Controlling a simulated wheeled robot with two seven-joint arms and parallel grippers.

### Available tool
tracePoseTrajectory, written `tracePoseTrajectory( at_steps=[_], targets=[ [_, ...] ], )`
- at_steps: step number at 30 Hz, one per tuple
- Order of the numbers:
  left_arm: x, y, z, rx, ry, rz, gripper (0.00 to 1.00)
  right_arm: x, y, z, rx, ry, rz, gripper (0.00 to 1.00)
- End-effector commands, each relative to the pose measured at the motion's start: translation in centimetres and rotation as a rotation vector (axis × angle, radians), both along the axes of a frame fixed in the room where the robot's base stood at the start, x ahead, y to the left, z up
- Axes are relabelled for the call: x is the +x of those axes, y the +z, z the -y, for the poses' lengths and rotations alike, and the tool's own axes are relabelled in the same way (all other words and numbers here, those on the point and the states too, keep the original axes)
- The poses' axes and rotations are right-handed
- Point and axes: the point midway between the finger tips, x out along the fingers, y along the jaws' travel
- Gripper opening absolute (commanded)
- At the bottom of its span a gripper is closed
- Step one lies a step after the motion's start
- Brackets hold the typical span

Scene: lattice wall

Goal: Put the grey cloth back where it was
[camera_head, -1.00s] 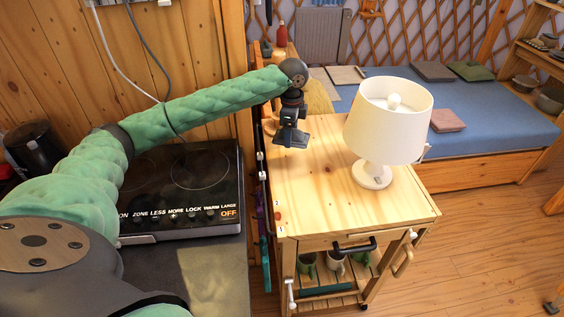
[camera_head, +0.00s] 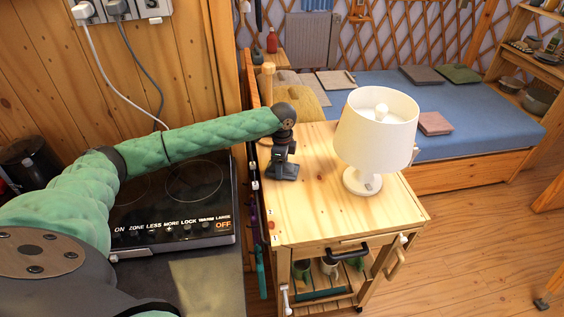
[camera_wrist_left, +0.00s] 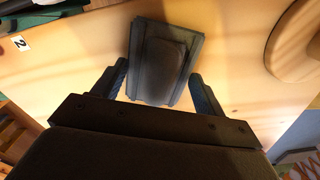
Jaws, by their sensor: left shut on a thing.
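The grey cloth (camera_wrist_left: 165,55) shows in the left wrist view as a dark grey, folded-looking piece between my two fingers. My left gripper (camera_wrist_left: 158,88) is shut on it. In the head view my left gripper (camera_head: 282,168) points down at the back left of the wooden cart top (camera_head: 315,215), left of the lamp. The cloth is hard to tell from the dark fingers there. It is low over the cart top; I cannot tell whether it touches the wood. My right gripper is not in view.
A white table lamp (camera_head: 377,130) stands on the cart, right of my gripper. A cooktop (camera_head: 175,205) is left of the cart. Behind is a blue bed (camera_head: 480,115) with several folded cloths. The front of the cart top is clear.

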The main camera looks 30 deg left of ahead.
Motion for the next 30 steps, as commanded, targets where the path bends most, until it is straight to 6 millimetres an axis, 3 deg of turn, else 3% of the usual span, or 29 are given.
tracePoseTrajectory(
  at_steps=[10, 11, 14, 27, 30],
  targets=[
    [0.0, -0.3, 0.0, 0.0, 0.0, -0.001, 0.51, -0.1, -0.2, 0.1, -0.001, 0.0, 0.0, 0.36],
    [0.0, -0.3, 0.0, 0.0, 0.0, -0.001, 0.76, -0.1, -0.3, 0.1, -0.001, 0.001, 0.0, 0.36],
    [0.0, -0.3, 0.0, 0.0, 0.0, 0.0, 0.94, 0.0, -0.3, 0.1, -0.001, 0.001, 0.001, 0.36],
    [0.1, 0.5, -0.1, 0.0, 0.001, 0.001, 0.94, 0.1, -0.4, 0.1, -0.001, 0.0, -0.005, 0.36],
    [0.1, 1.7, 0.0, -0.001, 0.001, 0.001, 0.94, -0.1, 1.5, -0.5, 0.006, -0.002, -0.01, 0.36]
  ],
)
